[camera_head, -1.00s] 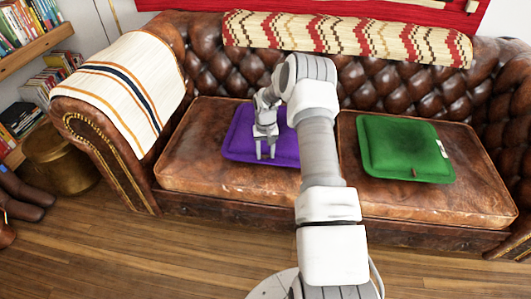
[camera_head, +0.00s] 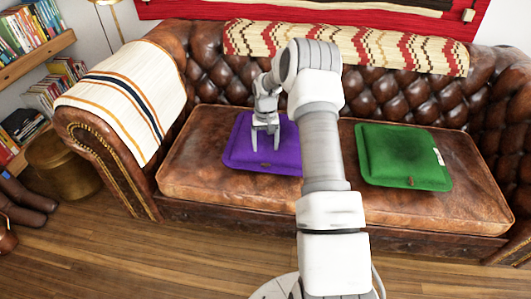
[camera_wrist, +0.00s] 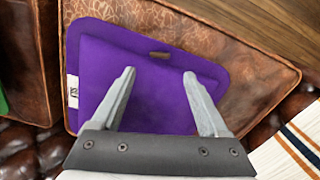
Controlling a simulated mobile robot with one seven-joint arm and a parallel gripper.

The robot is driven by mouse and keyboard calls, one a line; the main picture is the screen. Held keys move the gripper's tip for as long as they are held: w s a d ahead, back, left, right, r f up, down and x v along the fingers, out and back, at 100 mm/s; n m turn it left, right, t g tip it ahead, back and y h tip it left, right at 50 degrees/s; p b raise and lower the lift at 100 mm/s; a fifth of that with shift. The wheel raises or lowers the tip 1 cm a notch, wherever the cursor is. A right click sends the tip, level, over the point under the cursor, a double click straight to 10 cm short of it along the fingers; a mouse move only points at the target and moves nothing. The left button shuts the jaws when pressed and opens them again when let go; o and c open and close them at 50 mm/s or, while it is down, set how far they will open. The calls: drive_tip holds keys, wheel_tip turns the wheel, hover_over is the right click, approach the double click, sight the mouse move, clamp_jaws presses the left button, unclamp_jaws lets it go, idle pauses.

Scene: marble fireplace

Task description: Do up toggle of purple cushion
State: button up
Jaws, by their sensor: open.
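The purple cushion (camera_head: 238,153) lies flat on the left half of the sofa seat. It fills the middle of the wrist view (camera_wrist: 160,103), with a white tag at its left edge there. A small brown toggle (camera_wrist: 159,55) lies near its front edge. The toggle also shows as a tiny spot in the head view (camera_head: 265,165). My gripper (camera_head: 266,151) is open and empty over the cushion, its fingers pointing down. In the wrist view the fingertips (camera_wrist: 160,73) are apart, with the toggle beyond the gap between them. I cannot tell whether the toggle is through a loop.
A green cushion (camera_head: 404,156) lies on the right half of the brown leather sofa (camera_head: 200,175). A striped throw (camera_head: 125,100) covers the left armrest. A patterned roll (camera_head: 345,45) lies along the backrest. Bare wooden floor (camera_head: 150,250) lies in front.

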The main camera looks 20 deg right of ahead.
wheel_tip(320, 180, up, 9)
drive_tip(key=p, duration=0.1)
drive_tip(key=shift+f+p, duration=0.2)
drive_tip(key=shift+p, duration=0.2)
